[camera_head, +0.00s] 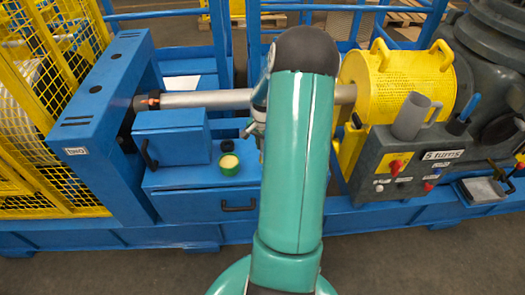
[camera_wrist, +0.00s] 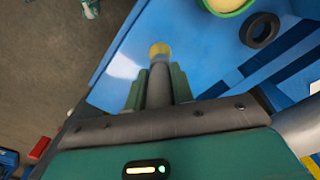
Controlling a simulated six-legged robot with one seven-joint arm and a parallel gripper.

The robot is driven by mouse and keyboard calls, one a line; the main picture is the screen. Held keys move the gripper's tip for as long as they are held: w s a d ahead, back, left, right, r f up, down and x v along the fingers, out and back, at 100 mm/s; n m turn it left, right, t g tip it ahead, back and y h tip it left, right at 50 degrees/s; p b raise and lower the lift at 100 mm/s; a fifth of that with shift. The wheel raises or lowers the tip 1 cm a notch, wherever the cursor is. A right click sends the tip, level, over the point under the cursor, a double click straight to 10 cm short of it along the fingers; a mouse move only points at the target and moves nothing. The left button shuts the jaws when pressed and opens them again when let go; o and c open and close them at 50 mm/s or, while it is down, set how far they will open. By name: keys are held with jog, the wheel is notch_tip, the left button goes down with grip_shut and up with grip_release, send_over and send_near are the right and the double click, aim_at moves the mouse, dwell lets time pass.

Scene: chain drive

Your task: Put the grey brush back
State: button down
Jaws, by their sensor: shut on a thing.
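The grey brush (camera_wrist: 158,88) is between the two green fingers of my gripper (camera_wrist: 157,76) in the wrist view. Its yellowish tip (camera_wrist: 160,49) points away from the wrist, over the blue surface. My gripper is shut on its grey handle. In the head view my arm hides the brush and most of my gripper. A grey cup-like holder (camera_head: 411,117) stands on the dark control box (camera_head: 410,160) at right. A blue-handled tool (camera_head: 464,114) stands upright beside it. I cannot see inside the holder.
A green pot with yellow contents (camera_head: 229,163) and a black ring (camera_head: 227,146) sit on the blue bench (camera_head: 185,180). A grey shaft (camera_head: 205,99) runs behind my arm to the yellow perforated guard (camera_head: 385,85). A blue box (camera_head: 172,138) stands left; a grey tray (camera_head: 482,190) lies far right.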

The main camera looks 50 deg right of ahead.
aim_at(262, 151)
jog(key=shift+w+f, duration=0.15)
jog(key=shift+f, duration=0.75)
jog(key=shift+w+f, duration=0.1)
jog(key=shift+f, duration=0.75)
jog(key=c, duration=1.2)
grip_release()
jog(key=shift+f, duration=0.15)
notch_tip(262, 151, up, 12)
jog(key=shift+r, duration=0.25)
